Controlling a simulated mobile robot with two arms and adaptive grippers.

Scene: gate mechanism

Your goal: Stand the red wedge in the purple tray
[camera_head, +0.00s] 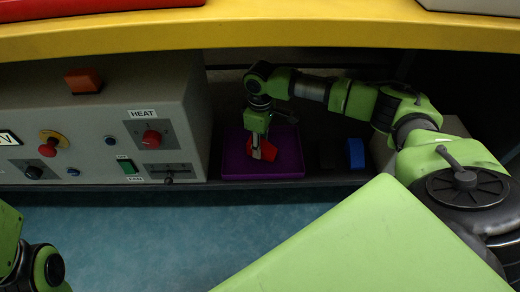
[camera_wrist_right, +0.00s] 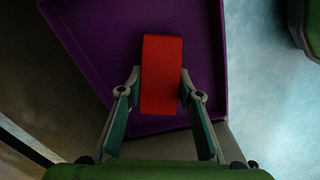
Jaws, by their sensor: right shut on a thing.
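The red wedge (camera_head: 268,151) is over the purple tray (camera_head: 292,146) in the head view, within its rim. My right gripper (camera_head: 257,152) reaches down into the tray area and is shut on the wedge. In the right wrist view the wedge (camera_wrist_right: 161,65) sits between the two fingers of the gripper (camera_wrist_right: 161,88), with the purple tray (camera_wrist_right: 95,40) behind it. I cannot tell whether the wedge touches the tray floor. Part of my left arm shows at the lower left of the head view; its gripper is out of view.
A grey control panel (camera_head: 187,100) with knobs and switches stands left of the tray. An orange block (camera_head: 83,80) is on its top. A blue block (camera_head: 355,153) is right of the tray. A yellow ledge (camera_head: 250,28) runs overhead, above my right arm.

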